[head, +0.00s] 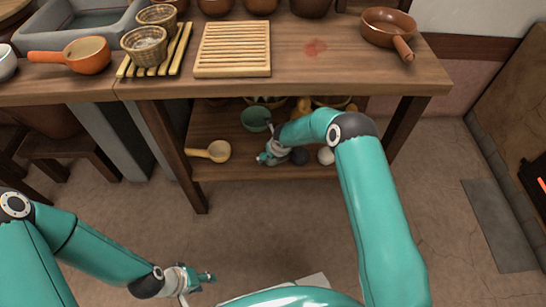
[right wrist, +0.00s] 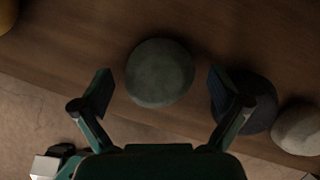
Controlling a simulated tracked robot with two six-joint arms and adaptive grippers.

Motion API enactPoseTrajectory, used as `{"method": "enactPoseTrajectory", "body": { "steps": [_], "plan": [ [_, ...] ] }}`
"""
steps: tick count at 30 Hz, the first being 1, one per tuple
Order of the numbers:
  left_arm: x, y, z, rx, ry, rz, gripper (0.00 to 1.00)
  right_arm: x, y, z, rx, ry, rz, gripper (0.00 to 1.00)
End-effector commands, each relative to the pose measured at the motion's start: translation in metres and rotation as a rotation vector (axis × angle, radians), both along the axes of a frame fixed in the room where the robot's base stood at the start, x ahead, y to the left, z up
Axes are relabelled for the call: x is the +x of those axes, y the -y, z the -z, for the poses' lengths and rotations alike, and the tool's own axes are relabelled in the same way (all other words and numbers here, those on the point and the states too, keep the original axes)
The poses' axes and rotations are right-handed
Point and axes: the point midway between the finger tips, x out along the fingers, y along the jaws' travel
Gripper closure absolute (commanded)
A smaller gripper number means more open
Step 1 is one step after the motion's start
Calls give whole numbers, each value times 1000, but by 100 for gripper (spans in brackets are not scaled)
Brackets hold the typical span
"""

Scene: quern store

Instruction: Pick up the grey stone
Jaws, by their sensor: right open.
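The grey stone (right wrist: 160,72), rounded and slightly greenish in the dim light, lies on the wooden lower shelf in the right wrist view. My right gripper (right wrist: 159,80) is open, with one finger on each side of the stone and a visible gap at each side. In the head view my right gripper (head: 264,158) is at the lower shelf's front, and I cannot make out the grey stone there. My left gripper (head: 203,278) is over the floor at lower left, away from the shelf; its finger opening is unclear.
A dark stone (right wrist: 250,100) sits close by the right finger, with a pale stone (right wrist: 298,128) beyond it. The lower shelf (head: 230,174) also holds a yellow ladle (head: 218,151) and a green bowl (head: 256,119). The tabletop (head: 340,75) overhangs it.

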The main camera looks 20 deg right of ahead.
Motion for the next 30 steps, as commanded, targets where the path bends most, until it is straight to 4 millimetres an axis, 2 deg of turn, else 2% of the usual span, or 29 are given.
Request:
{"method": "enactPoseTrajectory", "body": {
  "steps": [1,2,15,16,25,30],
  "plan": [
    [0,0,0,0,0,0,60,0,-1,0,0,0,-1,2],
    [0,0,-1,0,0,0,60,0,-1,0,1,0,-1,7],
    [0,0,0,0,0,0,60,0,-2,0,0,0,-2,80],
    [0,0,-1,0,0,0,60,1,-2,-1,0,2,-3,82],
    [0,0,-2,0,0,0,60,1,-2,-3,0,2,-3,83],
    [0,0,-6,0,0,0,60,1,-2,-13,1,3,-2,83]
  ]
}}
